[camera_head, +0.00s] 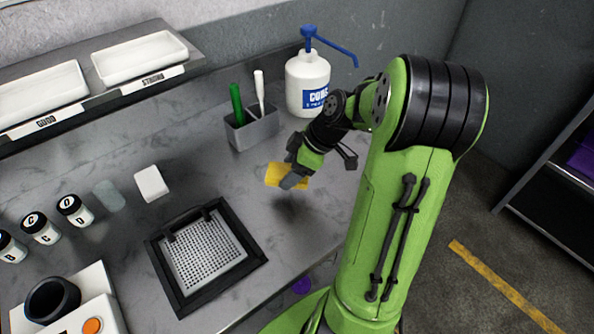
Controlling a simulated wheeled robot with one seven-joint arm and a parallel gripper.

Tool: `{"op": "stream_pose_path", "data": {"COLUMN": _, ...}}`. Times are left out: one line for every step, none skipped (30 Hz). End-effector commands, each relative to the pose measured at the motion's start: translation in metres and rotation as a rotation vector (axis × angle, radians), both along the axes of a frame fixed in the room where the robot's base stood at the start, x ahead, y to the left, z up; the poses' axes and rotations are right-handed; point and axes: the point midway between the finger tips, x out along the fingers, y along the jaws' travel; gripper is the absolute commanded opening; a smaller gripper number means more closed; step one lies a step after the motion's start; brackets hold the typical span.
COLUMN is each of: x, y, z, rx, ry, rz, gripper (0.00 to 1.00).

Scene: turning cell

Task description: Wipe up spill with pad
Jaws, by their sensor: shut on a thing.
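My gripper (293,178) is shut on a yellow pad (273,175) and holds it above the grey worktop, in front of the grey holder. Part of the pad is hidden behind the fingers. A shadow lies on the worktop below it. A pale, glassy grey-green patch (109,196), which looks like the spill, lies on the worktop at the left, between the jars and a white block (151,184). The pad is well to the right of this patch.
A black-framed perforated tray (166,276) sits between my gripper and the front left. Several labelled jars (75,210) stand left of the patch. A holder (253,128) with green and white handles and a white pump bottle (307,82) stand behind. A shelf (90,84) overhangs the back left.

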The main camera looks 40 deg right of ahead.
Motion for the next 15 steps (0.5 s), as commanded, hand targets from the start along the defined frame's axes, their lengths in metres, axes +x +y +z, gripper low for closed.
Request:
{"op": "stream_pose_path", "data": {"x": 0.002, "y": 0.002, "z": 0.008, "rx": 0.000, "ry": 0.000, "rz": 0.001, "gripper": 0.32}}
{"op": "stream_pose_path", "data": {"x": 0.003, "y": 0.002, "z": 0.010, "rx": 0.000, "ry": 0.000, "rz": 0.001, "gripper": 0.32}}
{"op": "stream_pose_path", "data": {"x": 0.004, "y": 0.003, "z": 0.013, "rx": 0.000, "ry": 0.000, "rz": 0.001, "gripper": 0.32}}
{"op": "stream_pose_path", "data": {"x": 0.005, "y": 0.004, "z": 0.015, "rx": 0.000, "ry": 0.000, "rz": 0.001, "gripper": 0.32}}
{"op": "stream_pose_path", "data": {"x": 0.006, "y": 0.004, "z": 0.017, "rx": 0.000, "ry": 0.000, "rz": 0.001, "gripper": 0.32}}
{"op": "stream_pose_path", "data": {"x": 0.007, "y": 0.005, "z": 0.018, "rx": 0.000, "ry": 0.000, "rz": 0.001, "gripper": 0.32}}
{"op": "stream_pose_path", "data": {"x": 0.008, "y": 0.006, "z": 0.019, "rx": 0.000, "ry": 0.000, "rz": 0.001, "gripper": 0.32}}
{"op": "stream_pose_path", "data": {"x": 0.008, "y": 0.006, "z": 0.020, "rx": 0.000, "ry": 0.000, "rz": 0.001, "gripper": 0.32}}
{"op": "stream_pose_path", "data": {"x": 0.008, "y": 0.006, "z": 0.021, "rx": 0.000, "ry": 0.000, "rz": 0.000, "gripper": 0.32}}
{"op": "stream_pose_path", "data": {"x": 0.009, "y": 0.007, "z": 0.021, "rx": 0.000, "ry": 0.000, "rz": 0.000, "gripper": 0.32}}
{"op": "stream_pose_path", "data": {"x": 0.009, "y": 0.007, "z": 0.021, "rx": 0.000, "ry": 0.000, "rz": 0.000, "gripper": 0.32}}
{"op": "stream_pose_path", "data": {"x": 0.009, "y": 0.007, "z": 0.021, "rx": 0.000, "ry": 0.000, "rz": 0.000, "gripper": 0.32}}
{"op": "stream_pose_path", "data": {"x": 0.009, "y": 0.007, "z": 0.021, "rx": 0.000, "ry": 0.000, "rz": 0.000, "gripper": 0.32}}
{"op": "stream_pose_path", "data": {"x": 0.009, "y": 0.007, "z": 0.021, "rx": 0.000, "ry": 0.000, "rz": -0.001, "gripper": 0.32}}
{"op": "stream_pose_path", "data": {"x": 0.009, "y": 0.007, "z": 0.020, "rx": 0.000, "ry": 0.000, "rz": 0.000, "gripper": 0.32}}
